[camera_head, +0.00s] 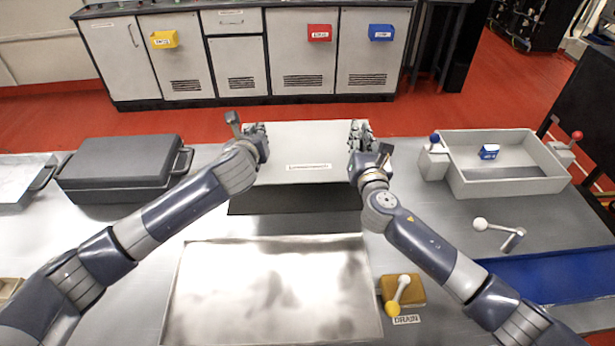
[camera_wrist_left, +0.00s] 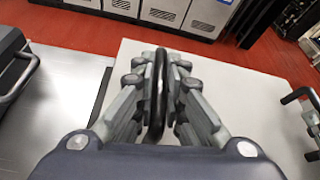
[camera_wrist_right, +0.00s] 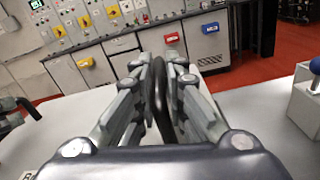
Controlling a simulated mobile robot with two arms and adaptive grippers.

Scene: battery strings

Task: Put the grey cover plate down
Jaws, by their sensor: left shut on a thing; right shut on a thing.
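The grey cover plate (camera_head: 308,145), a wide light-grey panel with a white label near its front edge, is in the middle of the head view. It spans between my two grippers. My left gripper (camera_head: 262,132) is shut on the plate's left handle, a dark loop (camera_wrist_left: 155,95) in the left wrist view. My right gripper (camera_head: 358,132) is shut on the right handle, a dark loop (camera_wrist_right: 162,95) in the right wrist view. A dark area shows below the plate's front edge. I cannot tell how far the plate is above what lies under it.
A dark grey lidded case (camera_head: 115,165) stands left of the plate. A light-grey open tray (camera_head: 500,188) with a small blue block stands right. A blue surface (camera_head: 555,275) lies front right.

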